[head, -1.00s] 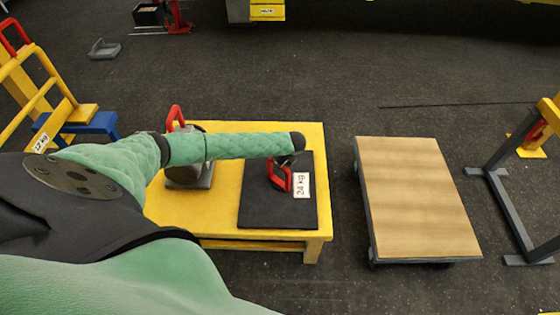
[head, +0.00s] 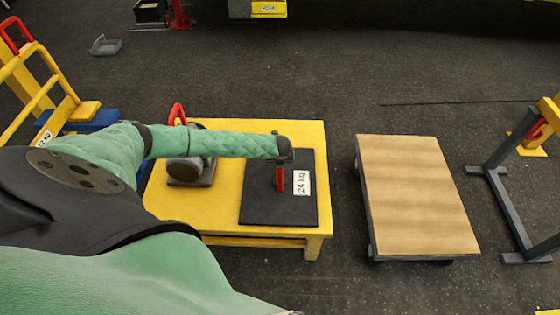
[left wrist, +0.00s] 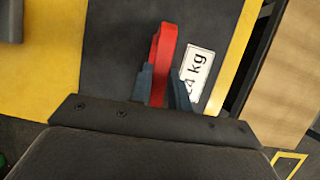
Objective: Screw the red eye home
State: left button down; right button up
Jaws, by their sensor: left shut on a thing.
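The red eye (head: 280,181) stands upright on a black slab (head: 258,212) with a "24 kg" label (head: 301,182), on a yellow table (head: 222,136). In the head view the eye shows nearly edge-on. My left gripper (head: 284,160) comes down on it from above. In the left wrist view the red eye (left wrist: 163,45) lies between the two dark fingers of the left gripper (left wrist: 164,85), which is shut on it. The eye's foot and its thread are hidden. My right gripper is in neither view.
A grey block with a red handle (head: 177,112) stands on the table's left part, partly behind my arm. A wood-topped trolley (head: 415,195) stands right of the table, with a floor gap between. Yellow frames stand far left (head: 42,92) and far right (head: 550,115).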

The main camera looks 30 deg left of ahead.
pick_arm(q)
jog(key=shift+r+m, duration=0.1)
jog(key=shift+m, duration=0.2)
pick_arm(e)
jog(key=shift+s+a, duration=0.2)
pick_arm(q)
jog(key=c, duration=1.3)
grip_release()
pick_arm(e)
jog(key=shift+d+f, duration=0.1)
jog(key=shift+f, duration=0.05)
